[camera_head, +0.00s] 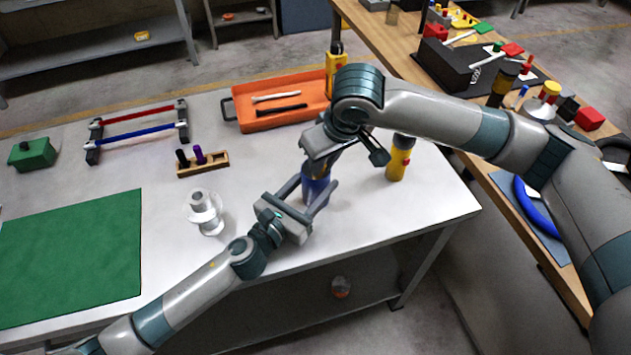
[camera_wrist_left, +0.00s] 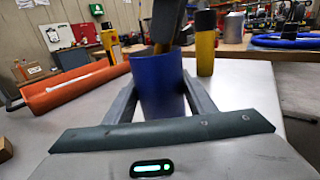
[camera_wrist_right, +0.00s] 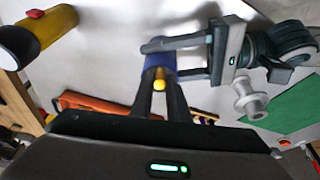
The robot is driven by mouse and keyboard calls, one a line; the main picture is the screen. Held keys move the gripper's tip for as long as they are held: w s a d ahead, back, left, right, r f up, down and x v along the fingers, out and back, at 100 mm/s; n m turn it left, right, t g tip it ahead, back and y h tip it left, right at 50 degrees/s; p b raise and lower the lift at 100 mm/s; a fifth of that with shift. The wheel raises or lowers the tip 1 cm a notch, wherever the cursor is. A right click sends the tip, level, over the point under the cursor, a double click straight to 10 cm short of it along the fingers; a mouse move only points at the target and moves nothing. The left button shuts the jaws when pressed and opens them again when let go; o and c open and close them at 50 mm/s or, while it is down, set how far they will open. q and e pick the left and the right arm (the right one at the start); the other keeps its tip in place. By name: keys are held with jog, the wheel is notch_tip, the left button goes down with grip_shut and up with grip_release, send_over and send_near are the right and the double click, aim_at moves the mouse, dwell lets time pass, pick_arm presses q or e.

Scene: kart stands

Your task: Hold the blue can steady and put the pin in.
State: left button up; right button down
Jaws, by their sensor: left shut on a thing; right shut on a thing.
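The blue can (camera_head: 317,187) stands upright near the right part of the white table. My left gripper (camera_head: 316,196) is shut on it, one finger on each side; the left wrist view shows the can (camera_wrist_left: 158,85) between the fingers. My right gripper (camera_wrist_right: 158,88) is above the can, pointing down, shut on a yellow pin (camera_wrist_right: 159,84). In the left wrist view the pin (camera_wrist_left: 160,47) shows orange-brown at the can's mouth. I cannot tell whether its lower end is inside the can.
An orange tray (camera_head: 245,122) lies at the back. Left are a wooden rack (camera_head: 216,165), a white spool (camera_head: 206,213) and a green mat (camera_head: 75,260). The table's front edge is close.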

jog(key=c, duration=1.6)
grip_release()
jog(key=shift+c, duration=0.2)
jog(key=shift+r, duration=0.1)
jog(key=v, duration=1.2)
pick_arm(q)
jog(key=o, duration=1.1)
jog(key=shift+o, duration=0.2)
jog(key=v, duration=1.2)
